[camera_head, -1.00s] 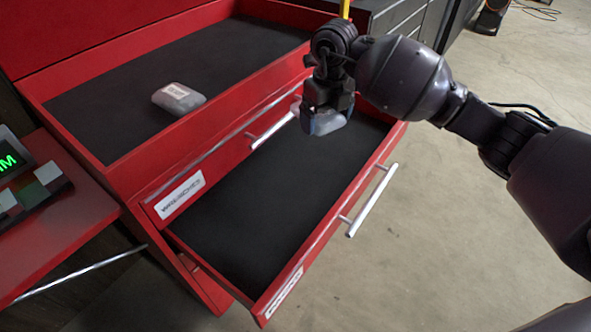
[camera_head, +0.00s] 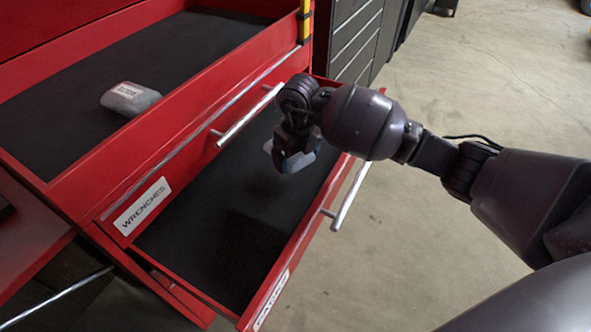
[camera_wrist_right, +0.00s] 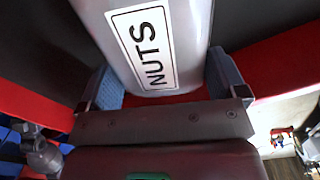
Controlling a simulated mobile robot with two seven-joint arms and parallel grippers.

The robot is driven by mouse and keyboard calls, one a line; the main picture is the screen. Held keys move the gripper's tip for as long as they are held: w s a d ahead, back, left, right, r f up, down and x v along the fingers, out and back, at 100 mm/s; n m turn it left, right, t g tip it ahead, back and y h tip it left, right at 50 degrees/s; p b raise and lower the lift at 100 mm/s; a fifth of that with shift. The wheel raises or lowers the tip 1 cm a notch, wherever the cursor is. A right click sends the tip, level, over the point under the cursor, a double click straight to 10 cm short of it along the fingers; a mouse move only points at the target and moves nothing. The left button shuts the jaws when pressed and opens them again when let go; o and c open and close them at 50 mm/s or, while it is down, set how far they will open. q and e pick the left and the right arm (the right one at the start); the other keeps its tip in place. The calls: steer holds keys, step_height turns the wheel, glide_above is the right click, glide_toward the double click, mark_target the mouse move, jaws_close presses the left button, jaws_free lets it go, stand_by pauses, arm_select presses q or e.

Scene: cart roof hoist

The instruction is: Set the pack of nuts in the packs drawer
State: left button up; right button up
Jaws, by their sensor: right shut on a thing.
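My right gripper (camera_head: 292,158) is shut on the pack of nuts. The grey pack (camera_wrist_right: 185,50), with a white label reading NUTS, sits between its blue fingers in the right wrist view. In the head view only a pale bit of it (camera_head: 303,162) shows under the gripper. The gripper is over the far part of the lowest open drawer (camera_head: 215,225), whose floor is black and bare. That drawer's front label is cut off at the picture's lower edge and is hard to read. Whether the pack touches the floor, I cannot tell. My left gripper is not in view.
Above is a closed drawer labelled WRENCHES (camera_head: 143,205). A similar grey pack (camera_head: 130,97) with an unreadable label lies in the red-walled top tray (camera_head: 60,185). The open drawer's bar handle (camera_head: 350,195) sticks out to the right. Concrete floor beyond is clear.

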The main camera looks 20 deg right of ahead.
mark_target(297, 180)
step_height(297, 180, down, 5)
steer(key=shift+f+b, duration=0.2)
steer(key=shift+b, duration=0.55)
steer(key=shift+f, duration=0.2)
steer(key=shift+r, duration=0.15)
steer(key=o, duration=0.7)
steer(key=shift+c, duration=0.2)
